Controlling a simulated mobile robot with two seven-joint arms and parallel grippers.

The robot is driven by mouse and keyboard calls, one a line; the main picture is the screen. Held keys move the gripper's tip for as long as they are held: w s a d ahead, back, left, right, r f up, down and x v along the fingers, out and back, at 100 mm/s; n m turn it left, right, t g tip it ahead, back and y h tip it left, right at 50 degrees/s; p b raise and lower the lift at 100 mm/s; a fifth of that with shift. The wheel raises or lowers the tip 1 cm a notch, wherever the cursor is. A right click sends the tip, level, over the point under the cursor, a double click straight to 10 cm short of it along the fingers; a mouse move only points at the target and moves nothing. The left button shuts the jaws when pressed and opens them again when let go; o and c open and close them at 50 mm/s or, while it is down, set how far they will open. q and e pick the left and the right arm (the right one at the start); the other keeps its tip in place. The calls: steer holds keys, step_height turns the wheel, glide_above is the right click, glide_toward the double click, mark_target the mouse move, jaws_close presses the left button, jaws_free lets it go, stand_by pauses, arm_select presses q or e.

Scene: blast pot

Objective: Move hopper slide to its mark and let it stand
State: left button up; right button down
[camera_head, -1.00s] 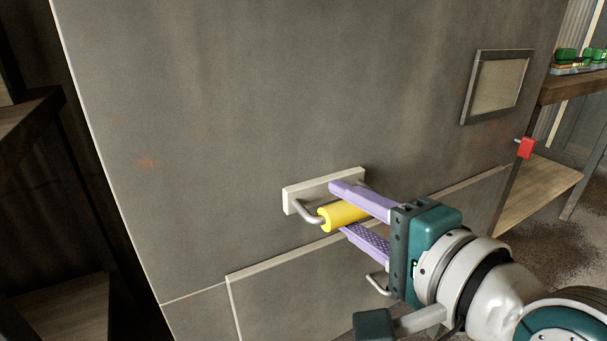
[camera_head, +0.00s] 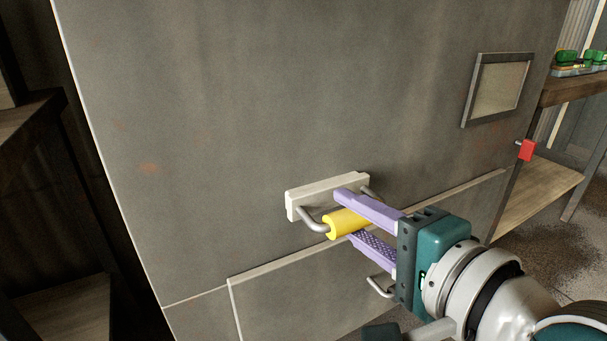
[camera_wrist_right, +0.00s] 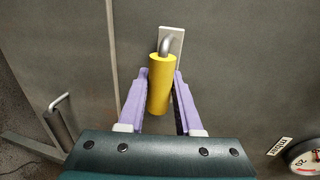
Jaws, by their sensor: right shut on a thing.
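The hopper slide shows as a bent grey handle with a yellow grip (camera_head: 346,224) on a pale plate (camera_head: 296,204), set against a large grey metal panel. My right gripper (camera_head: 352,217) is shut on the yellow grip, one lilac finger above it and one below. In the right wrist view the yellow grip (camera_wrist_right: 160,88) lies between the two fingers, with the pale plate (camera_wrist_right: 176,45) beyond. I cannot make out the slide's mark in either view. My left gripper is not in view.
A second, smaller grey handle (camera_head: 379,288) sits below the gripper. A framed window (camera_head: 498,90) and a red knob (camera_head: 526,150) are at right. A wooden shelf (camera_head: 540,199) stands beyond the panel. The wrist view shows a round gauge (camera_wrist_right: 306,158) at lower right.

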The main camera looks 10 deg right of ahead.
steer(key=shift+f+p+v, duration=0.15)
steer(key=shift+p+v, duration=0.2)
steer(key=shift+v, duration=0.5)
steer(key=shift+f+p+v, duration=0.2)
steer(key=shift+p+v, duration=0.1)
steer(key=shift+v, duration=0.55)
steer(key=shift+f+p+v, duration=0.15)
steer(key=shift+p+v, duration=0.05)
steer(key=shift+v, duration=0.5)
steer(key=shift+f+p+v, duration=0.1)
steer(key=shift+p+v, duration=0.05)
steer(key=shift+v, duration=0.55)
steer(key=c, duration=0.5)
jaws_free()
steer(key=shift+s, duration=0.1)
steer(key=shift+c, duration=0.4)
steer(key=p+v, duration=0.3)
steer(key=v, duration=0.4)
